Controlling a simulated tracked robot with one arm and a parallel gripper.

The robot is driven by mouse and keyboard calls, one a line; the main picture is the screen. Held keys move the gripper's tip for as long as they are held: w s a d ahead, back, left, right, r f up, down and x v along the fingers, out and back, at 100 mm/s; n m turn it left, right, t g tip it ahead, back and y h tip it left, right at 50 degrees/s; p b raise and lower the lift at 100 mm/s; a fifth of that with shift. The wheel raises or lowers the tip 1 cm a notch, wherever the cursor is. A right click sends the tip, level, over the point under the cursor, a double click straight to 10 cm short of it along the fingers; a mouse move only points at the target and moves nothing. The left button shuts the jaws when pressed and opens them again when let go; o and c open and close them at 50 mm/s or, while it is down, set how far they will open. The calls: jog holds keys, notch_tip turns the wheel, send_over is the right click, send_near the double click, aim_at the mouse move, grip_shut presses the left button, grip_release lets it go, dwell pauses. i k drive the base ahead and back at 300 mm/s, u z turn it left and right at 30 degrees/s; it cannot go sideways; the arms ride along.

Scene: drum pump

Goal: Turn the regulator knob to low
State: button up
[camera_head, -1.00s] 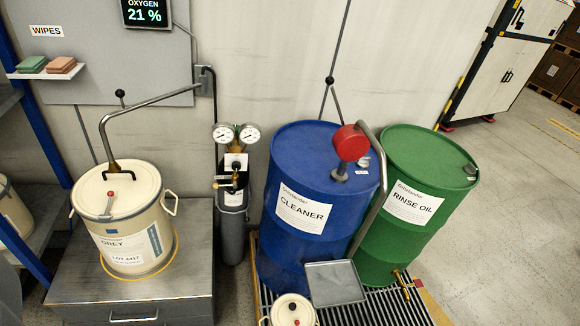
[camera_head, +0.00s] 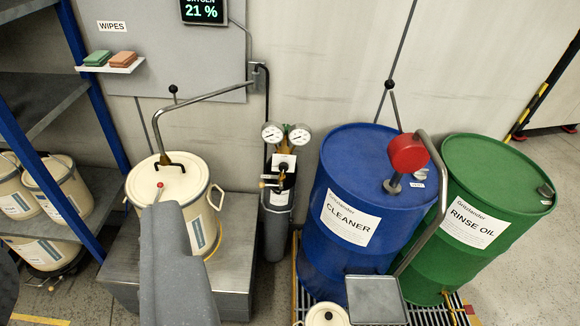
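The regulator (camera_head: 284,160) with two round white gauges (camera_head: 286,134) sits on top of a dark gas cylinder (camera_head: 273,228), against the wall left of the blue drum. A small brass-tipped part (camera_head: 263,184) sticks out to the left below the gauges. It may be the knob or a valve outlet; I cannot tell, and its setting is too small to read. My gripper's fingers do not show. A grey smooth shape, likely a part of my arm, rises from the bottom in front of the cream pail, apart from the regulator in the picture.
The cream pail (camera_head: 186,186) stands on a grey metal cabinet (camera_head: 234,262) left of the cylinder. The blue drum (camera_head: 350,190) with a red-headed pump (camera_head: 407,153) and the green drum (camera_head: 490,190) stand right. A grey tray (camera_head: 376,299) is in front. Shelves stand left.

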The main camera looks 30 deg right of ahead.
aim_at(284, 167)
jog(key=i, duration=0.9)
jog(key=u, duration=0.05)
